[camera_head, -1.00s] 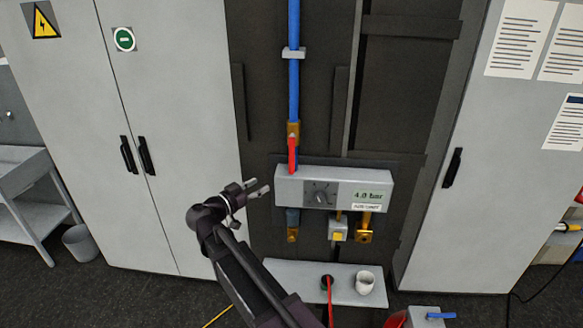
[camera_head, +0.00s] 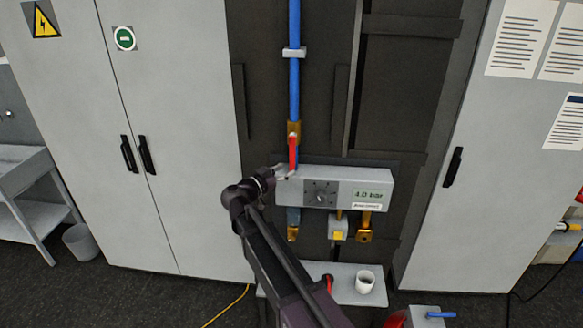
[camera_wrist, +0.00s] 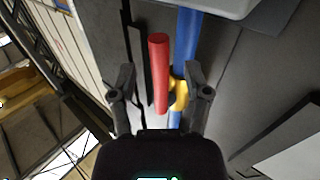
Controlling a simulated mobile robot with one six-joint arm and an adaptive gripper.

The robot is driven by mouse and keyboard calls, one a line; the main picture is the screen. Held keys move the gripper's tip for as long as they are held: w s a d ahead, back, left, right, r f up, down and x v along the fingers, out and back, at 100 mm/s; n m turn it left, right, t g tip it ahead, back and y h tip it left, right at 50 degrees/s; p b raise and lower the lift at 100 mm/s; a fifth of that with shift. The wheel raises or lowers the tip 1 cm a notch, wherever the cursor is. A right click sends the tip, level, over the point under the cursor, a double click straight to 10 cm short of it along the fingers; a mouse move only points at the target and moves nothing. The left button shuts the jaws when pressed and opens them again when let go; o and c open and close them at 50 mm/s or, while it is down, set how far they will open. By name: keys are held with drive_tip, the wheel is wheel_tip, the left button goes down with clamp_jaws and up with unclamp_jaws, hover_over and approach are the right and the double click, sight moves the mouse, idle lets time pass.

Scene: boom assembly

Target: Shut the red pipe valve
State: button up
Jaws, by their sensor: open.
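The red valve handle (camera_head: 293,153) sits on a brass valve body (camera_head: 294,130) on the vertical blue pipe (camera_head: 294,85). The handle points down, in line with the pipe. In the wrist view the red handle (camera_wrist: 159,72), the brass body (camera_wrist: 179,95) and the blue pipe (camera_wrist: 187,45) show between the fingers. My gripper (camera_head: 283,173) is open at the lower end of the handle. In the wrist view my gripper (camera_wrist: 160,82) has one finger on each side of the handle and pipe. I cannot tell whether a finger touches the handle.
A grey control box (camera_head: 378,178) with a dial and a 4.0 bar display is just below and right of my gripper. A shelf (camera_head: 345,292) with a white cup (camera_head: 365,281) is lower down. Grey cabinets (camera_head: 185,60) stand at the left and right (camera_head: 480,180).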

sight(290, 168)
drive_tip(key=shift+x, duration=1.65)
clamp_jaws()
